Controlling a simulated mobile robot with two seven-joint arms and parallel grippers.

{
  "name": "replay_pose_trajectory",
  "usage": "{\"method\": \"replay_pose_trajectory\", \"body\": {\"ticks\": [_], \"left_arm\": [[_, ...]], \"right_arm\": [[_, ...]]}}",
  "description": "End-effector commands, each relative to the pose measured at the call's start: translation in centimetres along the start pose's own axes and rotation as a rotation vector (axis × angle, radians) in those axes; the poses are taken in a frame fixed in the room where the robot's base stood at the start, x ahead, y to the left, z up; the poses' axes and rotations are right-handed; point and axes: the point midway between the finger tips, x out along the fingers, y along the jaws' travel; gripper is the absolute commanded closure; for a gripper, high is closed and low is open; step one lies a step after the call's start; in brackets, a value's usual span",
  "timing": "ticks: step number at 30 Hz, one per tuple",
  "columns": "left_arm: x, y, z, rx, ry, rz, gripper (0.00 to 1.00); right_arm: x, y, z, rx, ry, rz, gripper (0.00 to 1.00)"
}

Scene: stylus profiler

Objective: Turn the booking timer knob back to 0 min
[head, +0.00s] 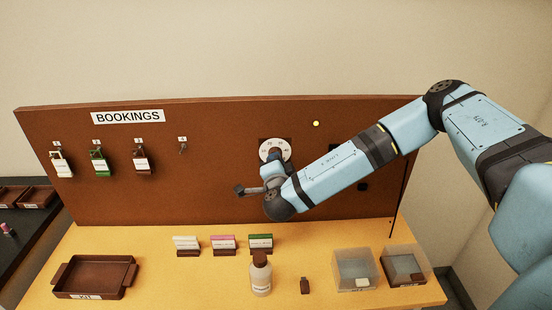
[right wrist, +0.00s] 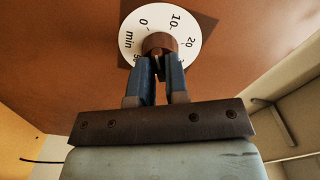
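The booking timer is a white dial (head: 287,146) on the brown board, partly covered by my right arm in the head view. A dark part of the knob shows between the tips. Whether the fingers press on it is unclear. The knob's pointer setting cannot be read. My left gripper is not in view.
Tagged padlocks (head: 100,163) hang on the board at left. On the yellow table (head: 190,285) are a brown tray (head: 95,292), several card holders (head: 222,244), a bottle (head: 261,275), a small brown vial (head: 305,286) and two clear-lidded boxes (head: 354,270).

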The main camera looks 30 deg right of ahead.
Motion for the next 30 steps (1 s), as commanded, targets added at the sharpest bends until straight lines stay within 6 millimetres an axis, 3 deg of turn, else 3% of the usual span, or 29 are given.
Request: {"method": "replay_pose_trajectory", "body": {"ticks": [8, 12, 15, 19, 23, 28, 30], "left_arm": [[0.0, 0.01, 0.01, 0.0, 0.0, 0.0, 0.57], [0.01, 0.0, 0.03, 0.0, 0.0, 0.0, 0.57], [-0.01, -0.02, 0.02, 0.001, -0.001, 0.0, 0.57], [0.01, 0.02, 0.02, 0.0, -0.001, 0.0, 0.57], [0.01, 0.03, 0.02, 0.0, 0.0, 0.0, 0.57], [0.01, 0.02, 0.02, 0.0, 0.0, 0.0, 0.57], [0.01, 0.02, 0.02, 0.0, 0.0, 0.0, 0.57]], "right_arm": [[-0.01, 0.07, 0.0, 0.008, 0.0, 0.001, 0.75], [-0.09, 0.69, -0.11, 0.443, 0.005, 0.011, 0.75], [-0.04, 0.24, -0.04, 0.63, 0.003, 0.004, 0.75], [0.02, 0.01, -0.03, 0.631, 0.001, 0.0, 0.75], [0.02, 0.01, -0.02, 0.629, 0.001, 0.0, 1.0], [0.01, 0.01, 0.0, 0.609, 0.0, 0.0, 1.0], [0.0, 0.03, 0.0, 0.514, 0.0, 0.0, 1.0]]}}
